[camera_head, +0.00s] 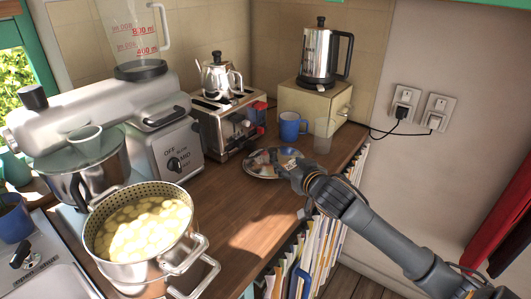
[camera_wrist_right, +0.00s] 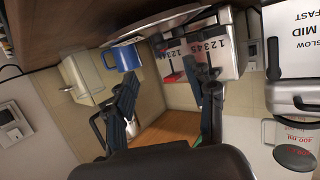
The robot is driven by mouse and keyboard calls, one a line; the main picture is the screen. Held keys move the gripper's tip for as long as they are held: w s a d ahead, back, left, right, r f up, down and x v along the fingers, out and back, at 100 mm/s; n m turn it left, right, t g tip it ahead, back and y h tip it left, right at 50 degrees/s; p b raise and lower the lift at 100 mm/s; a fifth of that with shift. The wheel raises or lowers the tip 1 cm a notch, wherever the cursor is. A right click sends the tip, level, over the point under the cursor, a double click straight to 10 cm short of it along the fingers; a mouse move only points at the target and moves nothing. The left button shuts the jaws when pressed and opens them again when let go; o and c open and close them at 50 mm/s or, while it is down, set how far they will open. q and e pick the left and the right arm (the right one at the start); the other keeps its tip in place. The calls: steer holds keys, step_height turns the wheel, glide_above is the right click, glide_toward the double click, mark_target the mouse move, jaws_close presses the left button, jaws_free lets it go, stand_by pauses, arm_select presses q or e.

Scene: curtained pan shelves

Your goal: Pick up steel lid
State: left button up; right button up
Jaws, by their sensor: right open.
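The steel lid (camera_head: 262,172) is a round, shiny disc lying on the wooden counter, in front of the toaster and the blue mug. In the right wrist view, which is upside down, the lid (camera_wrist_right: 152,26) shows nearly edge-on under the counter at the top. My right gripper (camera_head: 284,166) is at the lid's right side and overlaps it in the head view. In the wrist view its two fingers (camera_wrist_right: 168,78) are spread apart with nothing between them, and the lid appears beyond the tips. Whether they touch it I cannot tell. My left gripper is not in view.
A blue mug (camera_head: 291,127) and a clear glass (camera_head: 323,136) stand behind the lid. The toaster (camera_head: 228,121) is behind left. A steel pot of potatoes (camera_head: 141,250) stands at front left, near the mixer (camera_head: 168,150). Bare counter (camera_head: 225,205) lies between pot and lid.

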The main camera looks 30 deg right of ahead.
mark_target(274, 150)
steer(key=shift+w+d, duration=0.2)
steer(key=shift+w, duration=0.75)
steer(key=p+x, duration=0.1)
steer(key=x, duration=0.2)
steer(key=shift+w+r, duration=0.15)
steer(key=x, duration=0.2)
steer(key=shift+w+d+f, duration=0.1)
steer(key=shift+w+f, duration=0.25)
steer(key=shift+w, duration=0.2)
steer(key=shift+w+d, duration=0.1)
steer(key=shift+w, duration=0.1)
steer(key=shift+w+d+p, duration=0.1)
steer(key=shift+w+p, duration=0.25)
steer(key=shift+p, duration=0.05)
steer(key=x, duration=0.3)
steer(key=shift+w+p, duration=0.1)
steer(key=shift+p, duration=0.3)
steer(key=shift+w+d+f, duration=0.15)
steer(key=shift+w, duration=0.35)
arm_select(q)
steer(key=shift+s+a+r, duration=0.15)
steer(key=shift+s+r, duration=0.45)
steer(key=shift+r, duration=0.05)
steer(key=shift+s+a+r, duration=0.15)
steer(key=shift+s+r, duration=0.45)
